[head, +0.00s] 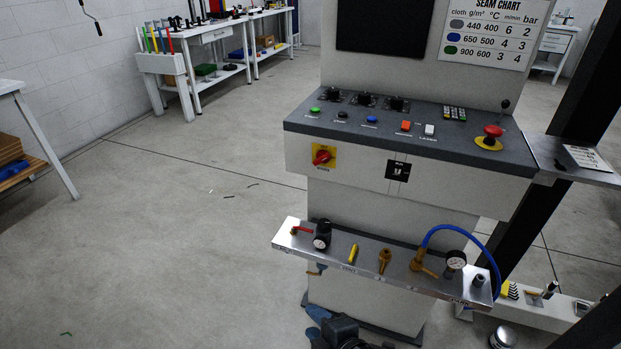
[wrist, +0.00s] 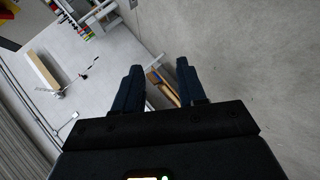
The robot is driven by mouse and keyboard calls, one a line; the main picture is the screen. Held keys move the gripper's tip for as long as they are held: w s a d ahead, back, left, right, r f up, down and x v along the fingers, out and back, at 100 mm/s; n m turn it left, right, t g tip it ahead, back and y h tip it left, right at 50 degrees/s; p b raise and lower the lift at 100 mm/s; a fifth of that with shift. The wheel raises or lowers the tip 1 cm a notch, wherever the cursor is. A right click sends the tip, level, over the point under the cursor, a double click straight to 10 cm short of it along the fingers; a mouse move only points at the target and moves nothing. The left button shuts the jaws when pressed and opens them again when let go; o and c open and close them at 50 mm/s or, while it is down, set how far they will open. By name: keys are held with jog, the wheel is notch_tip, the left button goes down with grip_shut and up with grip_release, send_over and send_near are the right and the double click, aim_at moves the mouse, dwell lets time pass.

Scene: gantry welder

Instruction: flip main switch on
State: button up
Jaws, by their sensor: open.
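The main switch (head: 323,156) is a red rotary knob on a yellow plate, on the left of the console's front face in the head view. Its handle looks slanted; I cannot read its marks. My gripper (head: 316,322) shows at the bottom edge of the head view, low in front of the console and well below the switch. In the wrist view my gripper (wrist: 158,70) has its two dark blue fingers apart with nothing between them. The switch is not visible in the wrist view.
A metal shelf (head: 343,247) with valves, a regulator and gauges juts out between my gripper and the switch. Above the switch is the console's button panel (head: 400,129) with a red emergency button (head: 493,131). The floor (head: 170,240) to the left is open.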

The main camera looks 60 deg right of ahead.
jog(key=w+d+n+g+h, duration=0.1)
jog(key=w+d+g+h, duration=0.15)
jog(key=w+d, duration=0.35)
jog(key=g+h+p, duration=0.3)
jog(key=g+h, duration=0.3)
jog(key=h, duration=0.4)
send_near(320, 162)
jog(key=shift+y, duration=0.25)
jog(key=shift+w+d+r+p, duration=0.1)
jog(key=shift+w+d, duration=0.05)
jog(key=shift+d, duration=1.3)
jog(key=shift+w+d+r+p, duration=0.1)
jog(key=shift+d+p, duration=0.05)
jog(key=shift+d, duration=1.3)
jog(key=shift+w+d+r+p, duration=0.1)
jog(key=shift+w+d, duration=0.05)
jog(key=shift+d, duration=1.25)
jog(key=shift+c, duration=0.4)
grip_shut()
